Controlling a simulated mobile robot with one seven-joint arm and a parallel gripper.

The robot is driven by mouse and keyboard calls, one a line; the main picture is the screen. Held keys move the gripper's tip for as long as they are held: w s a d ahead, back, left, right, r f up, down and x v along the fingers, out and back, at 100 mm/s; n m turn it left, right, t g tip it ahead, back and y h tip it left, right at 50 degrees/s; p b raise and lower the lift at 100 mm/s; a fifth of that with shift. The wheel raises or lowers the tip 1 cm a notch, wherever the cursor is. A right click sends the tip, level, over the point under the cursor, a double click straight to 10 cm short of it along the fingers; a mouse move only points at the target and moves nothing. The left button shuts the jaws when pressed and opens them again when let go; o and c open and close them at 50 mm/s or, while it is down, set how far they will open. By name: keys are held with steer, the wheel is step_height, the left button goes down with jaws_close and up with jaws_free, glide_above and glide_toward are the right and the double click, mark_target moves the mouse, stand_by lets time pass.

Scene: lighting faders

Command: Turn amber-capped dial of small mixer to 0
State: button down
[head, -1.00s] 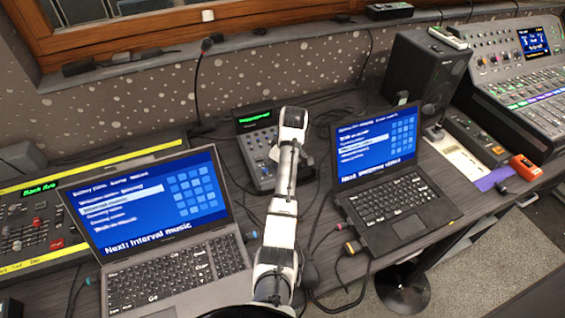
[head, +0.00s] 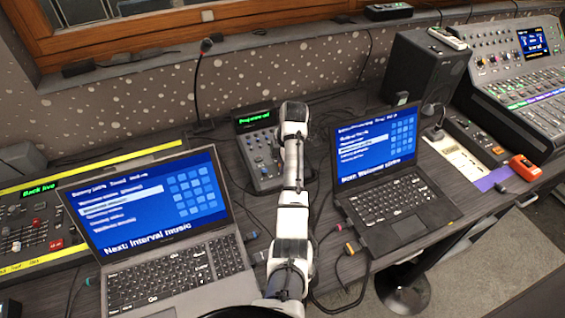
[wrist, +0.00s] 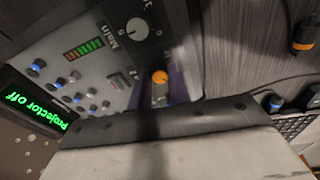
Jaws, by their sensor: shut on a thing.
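The small mixer (head: 246,150) stands on the desk between the two laptops, partly hidden behind my arm in the head view. In the wrist view the mixer's panel (wrist: 88,45) fills the upper left. The amber-capped dial (wrist: 160,77) shows there near the panel's edge. My gripper (wrist: 159,92) is shut on this dial, one finger on each side of it. Its pointer and scale are hidden or too small to read. A larger dial marked Main (wrist: 137,28) sits beside it. In the head view my gripper is hidden by the arm.
The mixer's green display (wrist: 36,112) reads "Projector off". Several blue-capped and grey knobs lie on the panel. A left laptop (head: 150,215) and a right laptop (head: 385,185) flank my arm, with cables on the desk around it.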

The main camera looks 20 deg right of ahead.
steer(key=shift+r+n, duration=0.1)
steer(key=shift+n, duration=0.5)
steer(key=c, duration=1.3)
jaws_free()
step_height(320, 180, up, 14)
steer(key=s+d, duration=0.1)
steer(key=shift+s+d+f, duration=0.2)
steer(key=shift+d, duration=0.05)
steer(key=shift+f, duration=0.1)
